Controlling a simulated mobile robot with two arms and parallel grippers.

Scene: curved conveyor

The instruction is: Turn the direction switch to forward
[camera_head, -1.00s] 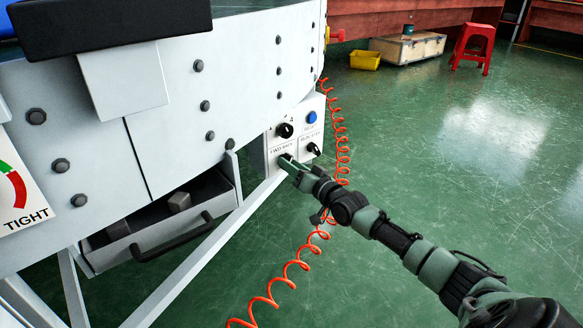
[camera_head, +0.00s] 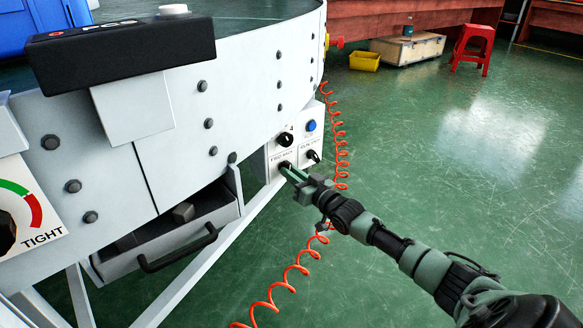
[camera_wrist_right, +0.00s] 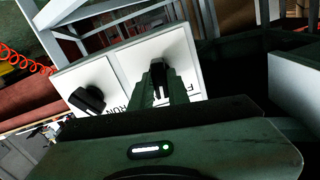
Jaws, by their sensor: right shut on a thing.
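The white control box (camera_head: 295,140) is mounted at the end of the conveyor's side. It carries an upper black knob (camera_head: 285,139), a blue button (camera_head: 311,125), a lower right black knob (camera_head: 313,156) and a lower left knob labelled with a word starting with F, the direction switch, mostly covered by my gripper. My right gripper (camera_head: 288,168) is at that lower left knob. In the right wrist view its fingers are shut on the black direction switch (camera_wrist_right: 158,76). Another black knob (camera_wrist_right: 88,99) shows to the left there, by "RUN". My left gripper is not in view.
A coiled orange cable (camera_head: 338,130) hangs beside the box and runs to the floor. An open drawer (camera_head: 165,240) with a handle sits under the conveyor. A red stool (camera_head: 474,48), yellow bin (camera_head: 364,61) and wooden crate (camera_head: 408,48) stand far off. The green floor at right is clear.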

